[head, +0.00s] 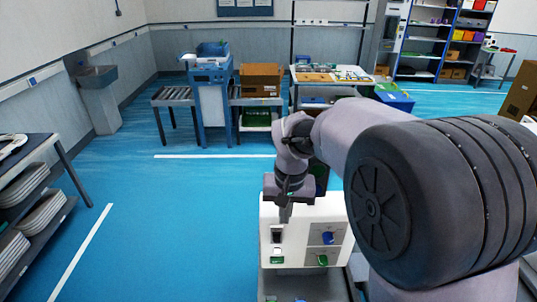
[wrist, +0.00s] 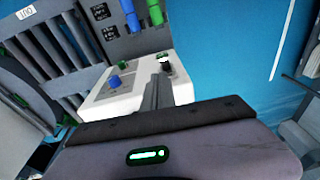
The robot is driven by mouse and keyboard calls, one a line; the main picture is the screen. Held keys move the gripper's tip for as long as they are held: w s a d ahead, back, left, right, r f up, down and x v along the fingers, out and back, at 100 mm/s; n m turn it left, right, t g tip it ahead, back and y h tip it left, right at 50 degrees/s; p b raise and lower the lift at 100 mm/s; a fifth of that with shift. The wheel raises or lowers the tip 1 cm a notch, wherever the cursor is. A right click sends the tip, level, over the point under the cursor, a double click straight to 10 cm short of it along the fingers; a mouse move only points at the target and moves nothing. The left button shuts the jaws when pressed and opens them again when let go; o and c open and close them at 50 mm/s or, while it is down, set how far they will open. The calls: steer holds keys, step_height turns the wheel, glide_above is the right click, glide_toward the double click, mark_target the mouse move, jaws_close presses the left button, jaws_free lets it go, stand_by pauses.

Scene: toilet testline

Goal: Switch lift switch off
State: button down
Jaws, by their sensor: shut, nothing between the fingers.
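A white control panel (head: 300,225) stands low in front of me and also shows in the wrist view (wrist: 128,105). On its left side are a dark switch (head: 277,235) and a green-and-white switch (head: 277,256). On its right side are a blue knob (head: 327,238) and a green knob (head: 322,260). I cannot tell which is the lift switch, nor its position. My gripper (head: 284,214) is shut and empty, pointing down over the panel's left side. In the wrist view, its fingertips (wrist: 160,78) are close to a small dark-and-white switch (wrist: 165,62); contact is unclear.
A dark shelf with trays (head: 30,215) stands at the left. A blue-and-white machine (head: 211,90) with roller conveyors and a cardboard box (head: 261,80) stand at the back. The blue floor between is clear.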

steer(key=w+a+f+p, duration=0.1)
steer(key=w+a, duration=0.1)
steer(key=w, duration=0.1)
glide_toward(277, 238)
steer(key=shift+n, duration=0.3)
steer(key=f, duration=0.4)
steer(key=f+b, duration=0.1)
steer(key=f, duration=0.1)
steer(key=shift+w+a, duration=0.2)
steer(key=shift+w, duration=0.15)
steer(key=shift+f, duration=0.15)
